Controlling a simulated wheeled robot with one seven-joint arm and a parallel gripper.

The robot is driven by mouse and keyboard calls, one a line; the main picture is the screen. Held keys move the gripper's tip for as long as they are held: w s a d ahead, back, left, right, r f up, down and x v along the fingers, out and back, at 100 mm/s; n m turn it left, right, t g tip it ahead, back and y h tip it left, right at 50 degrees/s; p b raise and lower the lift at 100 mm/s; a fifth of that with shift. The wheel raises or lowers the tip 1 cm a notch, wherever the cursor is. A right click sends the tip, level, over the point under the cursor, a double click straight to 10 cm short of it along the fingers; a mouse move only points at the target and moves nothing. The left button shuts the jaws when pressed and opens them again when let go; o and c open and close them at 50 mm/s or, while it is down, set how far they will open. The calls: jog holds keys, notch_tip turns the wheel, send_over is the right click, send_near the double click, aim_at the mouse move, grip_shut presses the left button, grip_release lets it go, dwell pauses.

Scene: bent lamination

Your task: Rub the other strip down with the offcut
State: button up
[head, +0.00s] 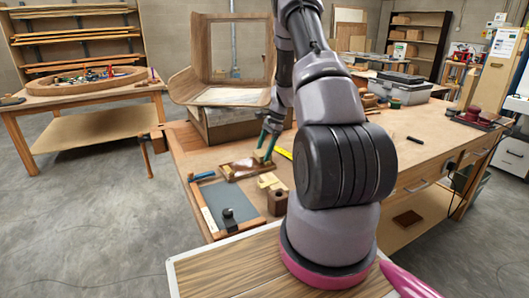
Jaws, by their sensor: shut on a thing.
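My gripper (264,157), with teal fingers, points down over a shallow reddish-brown wooden tray (232,176) on the workbench. It is shut on a small piece, apparently the offcut, at the tray's right part. The piece is too small to make out clearly, and I cannot tell if it touches what lies below. A paler strip-like shape (243,165) lies in the tray; I cannot tell the separate strips apart. A pale yellow wood piece (268,181) lies on the bench just in front of the tray.
A blue-handled tool (203,176) lies left of the tray. A yellow strip (285,153) lies right of the gripper. A large curved wooden form (215,60) stands behind.

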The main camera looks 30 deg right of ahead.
jog(key=shift+w, duration=0.4)
jog(key=shift+s, duration=0.15)
jog(key=shift+s, duration=0.65)
jog(key=shift+w, duration=0.15)
jog(key=shift+w, duration=0.65)
jog(key=shift+s, duration=0.15)
jog(key=shift+s, duration=0.65)
jog(key=shift+w, duration=0.15)
jog(key=shift+w, duration=0.65)
